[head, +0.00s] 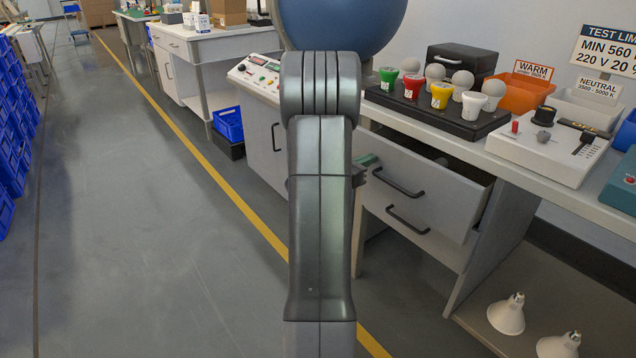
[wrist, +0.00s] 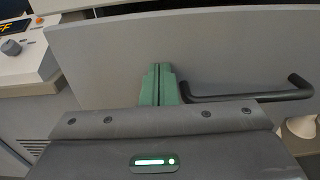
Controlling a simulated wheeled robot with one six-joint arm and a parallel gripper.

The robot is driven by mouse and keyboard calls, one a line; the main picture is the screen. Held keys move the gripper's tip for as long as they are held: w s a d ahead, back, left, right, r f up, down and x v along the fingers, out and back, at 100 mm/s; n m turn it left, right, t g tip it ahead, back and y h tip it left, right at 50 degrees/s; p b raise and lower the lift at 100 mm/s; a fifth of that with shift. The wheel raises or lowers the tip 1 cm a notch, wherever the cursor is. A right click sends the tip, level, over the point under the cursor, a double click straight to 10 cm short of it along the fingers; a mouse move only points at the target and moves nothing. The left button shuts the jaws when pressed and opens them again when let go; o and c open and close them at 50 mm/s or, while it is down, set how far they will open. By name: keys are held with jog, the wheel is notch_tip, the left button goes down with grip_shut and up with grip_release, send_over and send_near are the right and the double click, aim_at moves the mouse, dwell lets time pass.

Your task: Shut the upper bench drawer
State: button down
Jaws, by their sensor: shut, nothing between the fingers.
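The upper bench drawer (head: 428,187) stands pulled out from under the bench top in the head view, its inside partly showing. Its grey front (wrist: 215,55) fills much of the wrist view, with a dark bar handle (wrist: 250,95). My gripper (wrist: 160,72) is shut and empty. Its green fingertips are at the drawer front, just left of the handle; I cannot tell whether they touch it. In the head view my arm hides most of the gripper, and only a green bit (head: 366,160) shows by the drawer's left end.
The lower drawer (head: 408,224) below looks closed. The bench top (head: 440,131) above carries a black bulb rack (head: 436,115), bins and a white test box (head: 545,145). Reflector bulbs (head: 506,314) lie on the low shelf at right. The floor at left is clear.

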jog(key=x, duration=0.8)
jog(key=shift+w+d+r, duration=0.15)
jog(key=shift+r, duration=0.1)
